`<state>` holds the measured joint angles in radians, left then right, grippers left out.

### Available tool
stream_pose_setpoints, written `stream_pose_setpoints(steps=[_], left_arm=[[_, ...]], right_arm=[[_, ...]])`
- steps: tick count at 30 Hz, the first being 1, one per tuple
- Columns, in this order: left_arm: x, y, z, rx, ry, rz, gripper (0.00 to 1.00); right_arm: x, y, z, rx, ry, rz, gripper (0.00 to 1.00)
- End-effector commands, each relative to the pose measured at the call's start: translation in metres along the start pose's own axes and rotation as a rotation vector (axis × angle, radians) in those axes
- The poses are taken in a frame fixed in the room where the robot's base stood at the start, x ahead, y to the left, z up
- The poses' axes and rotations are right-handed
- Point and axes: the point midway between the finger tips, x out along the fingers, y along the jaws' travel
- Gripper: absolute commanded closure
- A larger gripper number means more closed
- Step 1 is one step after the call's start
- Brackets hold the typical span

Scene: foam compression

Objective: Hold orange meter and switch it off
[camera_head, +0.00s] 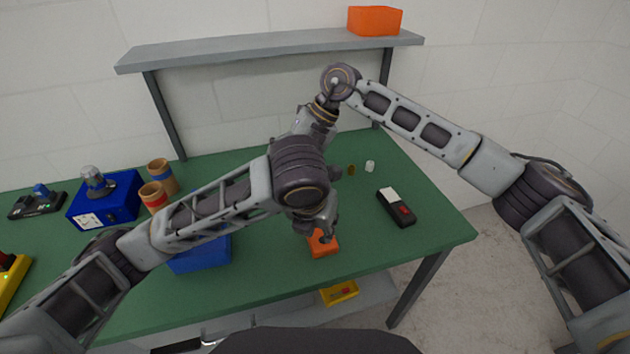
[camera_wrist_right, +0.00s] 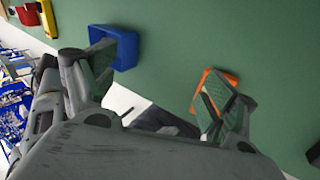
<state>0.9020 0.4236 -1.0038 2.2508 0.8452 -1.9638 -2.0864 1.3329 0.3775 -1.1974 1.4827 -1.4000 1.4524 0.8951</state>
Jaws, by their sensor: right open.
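The orange meter (camera_head: 323,246) lies on the green table near its front edge, partly covered by a gripper in the head view. My left gripper (camera_head: 325,226) reaches down over it; its fingers are small and overlapping, so I cannot tell whether they touch or grip it. In the right wrist view, the orange meter (camera_wrist_right: 206,76) shows behind one finger of my right gripper (camera_wrist_right: 158,95). That gripper's two fingers are wide apart, with nothing between them. In the head view the right gripper is hidden behind the left arm.
A blue bin (camera_head: 205,253) stands left of the meter, also in the right wrist view (camera_wrist_right: 118,47). A black meter (camera_head: 397,208) lies to the right. A yellow container (camera_head: 340,292) sits below the tabletop. My arms overlap above the table. The table's right part is mostly clear.

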Motion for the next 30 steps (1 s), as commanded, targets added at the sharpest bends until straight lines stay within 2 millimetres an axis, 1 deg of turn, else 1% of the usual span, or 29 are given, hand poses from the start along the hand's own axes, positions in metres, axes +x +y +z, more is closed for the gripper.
stream_pose_setpoints(steps=[3, 6, 12, 15, 21, 30], left_arm=[[0.0, 0.0, 0.0, 0.0, 0.0, 0.0, 0.64], [0.0, 0.0, 0.0, 0.0, 0.0, 0.0, 0.64], [0.0, 0.0, 0.0, 0.0, 0.0, 0.0, 0.64], [0.0, 0.0, 0.0, 0.0, 0.0, 0.0, 0.64], [0.0, 0.0, 0.0, 0.0, 0.0, 0.0, 0.64], [0.0, 0.0, 0.0, 0.0, 0.0, 0.0, 0.64]], right_arm=[[0.007, -0.012, -0.013, -0.041, 0.005, -0.129, 0.14], [0.008, -0.023, -0.022, -0.069, 0.002, -0.237, 0.14], [0.001, -0.041, -0.034, -0.11, -0.023, -0.424, 0.14], [-0.004, -0.048, -0.037, -0.122, -0.038, -0.49, 0.14], [-0.009, -0.055, -0.04, -0.132, -0.054, -0.556, 0.14], [-0.009, -0.055, -0.04, -0.132, -0.055, -0.562, 0.14]])
